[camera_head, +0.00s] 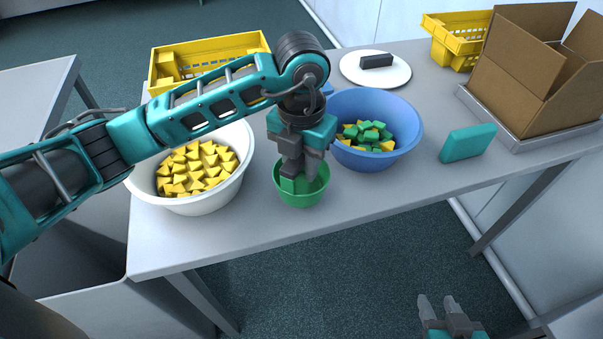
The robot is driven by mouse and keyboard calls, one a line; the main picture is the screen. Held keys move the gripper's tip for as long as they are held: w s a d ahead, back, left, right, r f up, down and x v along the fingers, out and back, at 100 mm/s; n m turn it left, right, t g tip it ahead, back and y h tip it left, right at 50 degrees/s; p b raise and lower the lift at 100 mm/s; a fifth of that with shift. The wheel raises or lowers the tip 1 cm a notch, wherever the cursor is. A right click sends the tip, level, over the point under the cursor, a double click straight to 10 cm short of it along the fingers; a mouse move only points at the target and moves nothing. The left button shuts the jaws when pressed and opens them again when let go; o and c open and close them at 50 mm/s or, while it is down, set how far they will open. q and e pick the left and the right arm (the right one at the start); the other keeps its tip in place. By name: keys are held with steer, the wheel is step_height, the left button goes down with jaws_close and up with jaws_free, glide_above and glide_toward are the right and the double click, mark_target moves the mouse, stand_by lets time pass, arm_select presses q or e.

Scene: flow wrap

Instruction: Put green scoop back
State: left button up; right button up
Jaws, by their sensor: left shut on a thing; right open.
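The green scoop (302,200) is a small, round, bowl-shaped green cup at the front of the table, between the white bowl and the blue bowl. My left gripper (297,172) points down over it and is shut, with its fingertips at the scoop's inside. A green part shows at the fingertips; the exact grip is partly hidden by the fingers. The scoop looks upright, and I cannot tell whether it touches the table. My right gripper (437,305) is open and empty, low at the bottom right, off the table's front edge.
A white bowl (240,180) holds yellow pieces; a blue bowl (380,162) holds green and yellow ones. Behind are yellow crates (210,50) (460,40) and a white plate (398,75) with a dark block. A teal block (467,142) and cardboard box (515,75) stand right.

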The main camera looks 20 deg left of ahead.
mark_target(301, 188)
arm_select(q)
steer(key=shift+f, duration=1.7)
steer(key=shift+f+b, duration=0.25)
steer(key=shift+b, duration=0.05)
steer(key=o, duration=1.1)
steer(key=shift+c, duration=0.2)
step_height(301, 188, up, 13)
steer(key=shift+f+p, duration=0.2)
steer(key=shift+p, duration=0.3)
